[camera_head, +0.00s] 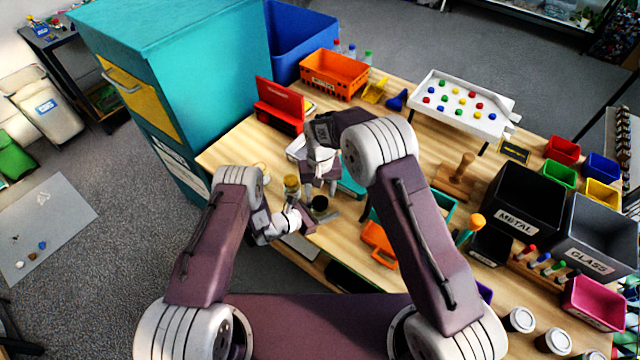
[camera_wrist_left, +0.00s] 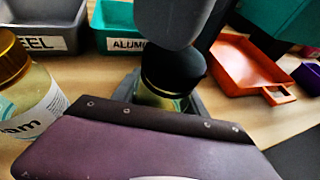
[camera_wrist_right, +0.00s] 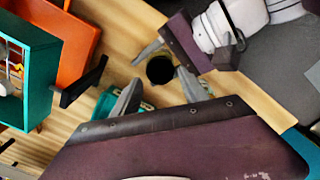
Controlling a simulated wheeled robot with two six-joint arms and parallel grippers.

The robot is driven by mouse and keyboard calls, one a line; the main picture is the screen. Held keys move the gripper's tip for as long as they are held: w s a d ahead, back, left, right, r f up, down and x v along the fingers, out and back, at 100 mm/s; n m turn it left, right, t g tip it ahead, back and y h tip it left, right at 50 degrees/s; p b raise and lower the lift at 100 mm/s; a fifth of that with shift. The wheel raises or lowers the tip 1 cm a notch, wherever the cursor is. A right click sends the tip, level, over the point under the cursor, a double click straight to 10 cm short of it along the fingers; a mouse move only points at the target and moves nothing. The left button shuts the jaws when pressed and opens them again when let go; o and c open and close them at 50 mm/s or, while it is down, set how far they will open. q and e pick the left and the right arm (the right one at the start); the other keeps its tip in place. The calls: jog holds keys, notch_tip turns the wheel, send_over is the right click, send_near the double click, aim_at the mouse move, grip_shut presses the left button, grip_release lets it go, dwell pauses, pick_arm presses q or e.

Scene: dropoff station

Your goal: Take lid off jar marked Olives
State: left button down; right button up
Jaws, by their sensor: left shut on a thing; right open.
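A small glass jar (camera_wrist_left: 160,97) with a black lid (camera_head: 319,203) stands upright on the table; its label is hidden, so I cannot read its name. My left gripper (camera_head: 316,214) is shut around the jar's body from the side, below the lid. My right gripper (camera_head: 320,187) is open and points down just above the black lid. In the right wrist view the lid (camera_wrist_right: 160,69) shows beyond and between its fingers. A second jar with a gold lid (camera_head: 291,181) stands to the left; its label ends in "am" in the left wrist view (camera_wrist_left: 32,112).
An orange dustpan-like tray (camera_head: 379,243) lies right of the jar. Grey (camera_wrist_left: 48,12) and teal (camera_wrist_left: 112,22) labelled bins show close by in the left wrist view. A red box (camera_head: 280,106) stands farther back. My right forearm hides part of the table.

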aim_at(320, 201)
jog(key=shift+f, duration=1.9)
grip_shut()
jog(key=n, duration=0.3)
jog(key=shift+r, duration=0.2)
jog(key=shift+r, duration=0.9)
